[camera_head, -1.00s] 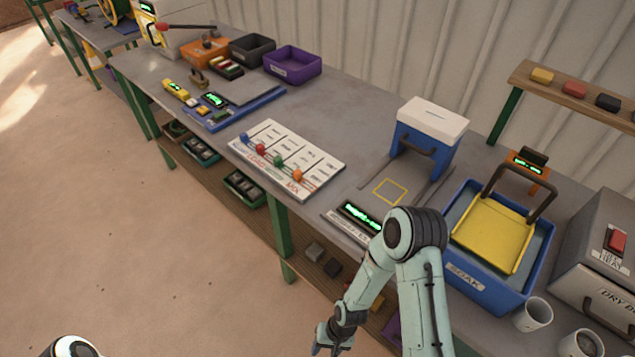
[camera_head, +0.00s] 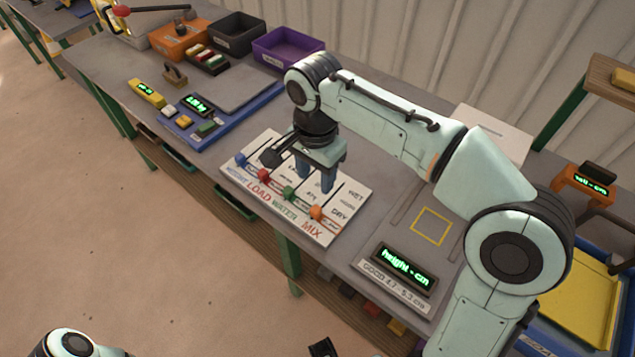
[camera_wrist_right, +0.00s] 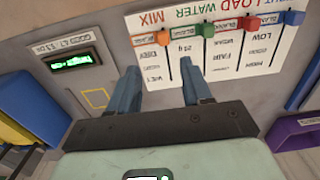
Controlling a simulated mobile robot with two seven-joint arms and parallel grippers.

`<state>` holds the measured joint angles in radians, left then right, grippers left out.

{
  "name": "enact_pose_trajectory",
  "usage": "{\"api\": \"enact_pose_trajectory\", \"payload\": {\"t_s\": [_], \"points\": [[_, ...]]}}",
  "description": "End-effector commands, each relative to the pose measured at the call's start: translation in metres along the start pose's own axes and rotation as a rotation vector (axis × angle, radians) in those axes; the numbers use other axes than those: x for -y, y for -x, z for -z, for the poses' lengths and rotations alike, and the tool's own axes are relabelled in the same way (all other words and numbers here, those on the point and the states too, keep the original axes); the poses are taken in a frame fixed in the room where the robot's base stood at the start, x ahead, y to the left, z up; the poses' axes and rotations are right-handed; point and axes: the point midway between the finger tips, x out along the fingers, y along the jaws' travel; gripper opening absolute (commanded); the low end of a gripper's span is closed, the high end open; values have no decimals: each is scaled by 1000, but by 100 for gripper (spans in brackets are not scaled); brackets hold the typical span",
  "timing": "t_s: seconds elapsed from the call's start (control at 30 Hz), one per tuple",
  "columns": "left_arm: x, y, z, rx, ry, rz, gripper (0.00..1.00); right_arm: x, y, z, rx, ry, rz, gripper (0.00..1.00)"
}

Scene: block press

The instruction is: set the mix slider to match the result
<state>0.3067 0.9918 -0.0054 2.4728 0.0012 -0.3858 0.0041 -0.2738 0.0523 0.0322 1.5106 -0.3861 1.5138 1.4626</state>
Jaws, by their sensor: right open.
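The white slider panel (camera_head: 236,178) lies on the bench with labelled slots, LOAD, WATER and MIX among them. The orange mix knob (camera_head: 317,212) sits at the near end of its slot, beside DRY; WET is at the far end. In the right wrist view the orange knob (camera_wrist_right: 164,31) is beyond the fingertips. My right gripper (camera_head: 316,180) is open and empty above the panel, pointing down, over the far part of the mix and water slots. Its fingers also show in the right wrist view (camera_wrist_right: 160,75).
Blue (camera_head: 240,159), red (camera_head: 264,175) and green (camera_head: 289,193) knobs stand left of the orange one. A display (camera_head: 403,268) reads "height - cm" above a "GOOD 4.7-5.3 cm" plate. A blue scale tray (camera_head: 215,138) lies left; a purple bin (camera_head: 288,47) stands behind.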

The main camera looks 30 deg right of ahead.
Motion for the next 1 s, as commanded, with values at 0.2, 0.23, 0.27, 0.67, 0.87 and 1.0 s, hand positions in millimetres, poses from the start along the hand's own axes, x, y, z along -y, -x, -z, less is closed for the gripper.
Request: {"api": "enact_pose_trajectory", "payload": {"t_s": [0.2, 0.23, 0.27, 0.67, 0.87, 1.0], "points": [[1, -2, 0, 2, 2, 1, 67, 0, -7, 0, 0, -1, -1, 49], [2, -3, -1, 2, 2, 1, 67, 0, -10, 0, 0, 0, -2, 49], [2, -4, -1, 2, 2, 1, 67, -1, -14, 0, 0, 0, -4, 49], [8, -21, -2, 8, 4, 3, 67, -1, -96, 0, 1, -1, -5, 49], [9, -25, 0, 5, 3, 2, 67, -1, -124, 0, 0, -1, -3, 49], [9, -25, 0, 3, 3, 2, 67, 0, -133, 0, 0, -1, -2, 49]]}}
